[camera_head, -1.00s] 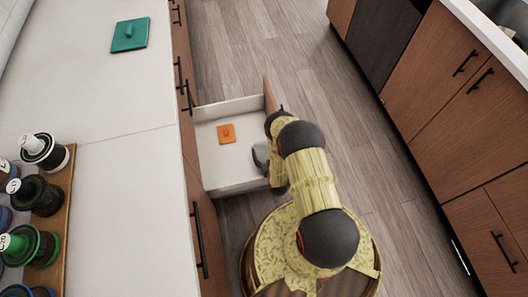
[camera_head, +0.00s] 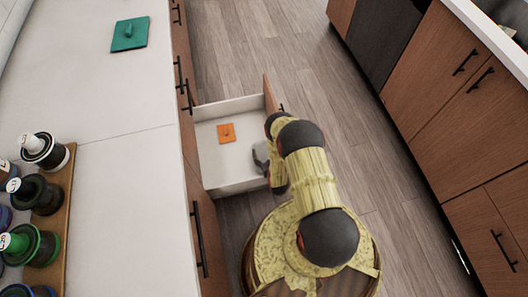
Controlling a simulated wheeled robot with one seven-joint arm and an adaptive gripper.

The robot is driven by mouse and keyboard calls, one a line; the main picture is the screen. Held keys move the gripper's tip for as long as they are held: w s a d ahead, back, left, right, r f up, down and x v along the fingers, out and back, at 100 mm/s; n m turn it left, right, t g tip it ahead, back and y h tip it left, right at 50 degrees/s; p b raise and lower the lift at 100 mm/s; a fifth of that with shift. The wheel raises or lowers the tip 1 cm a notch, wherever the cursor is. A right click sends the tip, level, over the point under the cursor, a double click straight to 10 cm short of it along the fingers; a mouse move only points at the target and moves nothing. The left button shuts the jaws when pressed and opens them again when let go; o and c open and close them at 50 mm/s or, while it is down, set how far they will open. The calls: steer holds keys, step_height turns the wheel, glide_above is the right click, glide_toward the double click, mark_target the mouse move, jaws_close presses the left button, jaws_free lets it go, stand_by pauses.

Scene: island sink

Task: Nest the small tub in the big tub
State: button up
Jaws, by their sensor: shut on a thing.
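An orange square piece (camera_head: 226,133) with a small knob, like a lid, lies flat in an open white drawer (camera_head: 222,180). A larger teal square piece (camera_head: 129,34) with a raised grip lies on the counter. I cannot make out any tub with walls. My gripper (camera_head: 260,156) is at the inner side of the drawer's front panel (camera_head: 270,96), right of the orange piece and apart from it. It is shut, seemingly on the drawer front. My arm hides most of the fingers and the contact.
The white counter (camera_head: 110,95) is clear between the teal piece and a wooden rack (camera_head: 66,205) of several dark-bodied jars at lower left. Brown cabinets (camera_head: 455,110) line the right. The wooden floor (camera_head: 310,60) between is free.

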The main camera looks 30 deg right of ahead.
steer(key=shift+f, duration=0.25)
steer(key=shift+f, duration=0.25)
steer(key=o, duration=1.1)
steer(key=shift+o, duration=0.7)
steer(key=v, duration=0.7)
steer(key=shift+s, duration=0.2)
steer(key=shift+a, duration=0.1)
